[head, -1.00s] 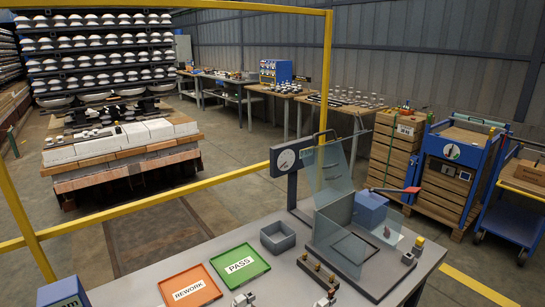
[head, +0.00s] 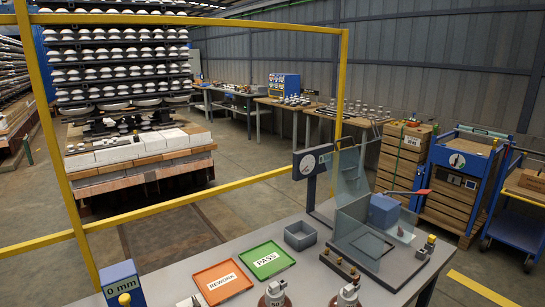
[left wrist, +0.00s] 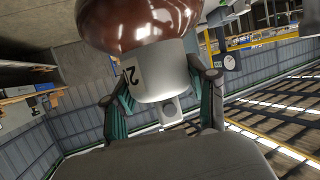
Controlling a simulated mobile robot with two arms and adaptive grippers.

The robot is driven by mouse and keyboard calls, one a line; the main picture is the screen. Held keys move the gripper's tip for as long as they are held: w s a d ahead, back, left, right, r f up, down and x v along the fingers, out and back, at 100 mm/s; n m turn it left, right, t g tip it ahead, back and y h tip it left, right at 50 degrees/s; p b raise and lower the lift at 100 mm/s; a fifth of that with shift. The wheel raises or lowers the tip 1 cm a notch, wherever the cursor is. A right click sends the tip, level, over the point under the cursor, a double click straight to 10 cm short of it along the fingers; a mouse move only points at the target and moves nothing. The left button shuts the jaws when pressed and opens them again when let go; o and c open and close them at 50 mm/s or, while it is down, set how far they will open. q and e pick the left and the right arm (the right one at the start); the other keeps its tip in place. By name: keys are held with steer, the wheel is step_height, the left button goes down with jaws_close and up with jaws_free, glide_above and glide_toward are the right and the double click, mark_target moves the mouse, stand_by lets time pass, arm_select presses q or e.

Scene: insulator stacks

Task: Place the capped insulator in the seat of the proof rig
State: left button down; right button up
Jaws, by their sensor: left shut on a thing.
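In the left wrist view my left gripper (left wrist: 162,97) is shut on the grey metal cap of an insulator (left wrist: 158,72). Its brown glossy shell is at the top of that view, cut off by the edge. Part of a black number shows on the cap. Neither gripper is clearly seen in the head view. The proof rig (head: 372,256) stands on the bench at right of centre, with a clear upright shield (head: 352,175), a blue block (head: 384,211) and a red handle. A dark square outline on its base plate may be the seat; it looks empty.
Two brown insulators with grey caps, (head: 275,293) and (head: 348,294), stand at the bench's front edge. An orange REWORK tray (head: 240,287), green PASS tray (head: 250,253), grey bin (head: 300,236) and blue "0 mm" block (head: 121,278) share the bench. A yellow frame (head: 190,200) stands behind.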

arm_select(q)
steer(key=w+a+r+n+t+y, duration=0.1)
steer(key=a+r+n+y, duration=0.1)
steer(key=a, duration=1)
steer(key=w+a+r+n+t+y, duration=0.1)
steer(key=a+n+y, duration=0.3)
steer(key=a, duration=0.9)
steer(key=shift+w+r+n+y, duration=0.3)
steer(key=shift+r+y, duration=0.3)
steer(key=shift+r, duration=0.25)
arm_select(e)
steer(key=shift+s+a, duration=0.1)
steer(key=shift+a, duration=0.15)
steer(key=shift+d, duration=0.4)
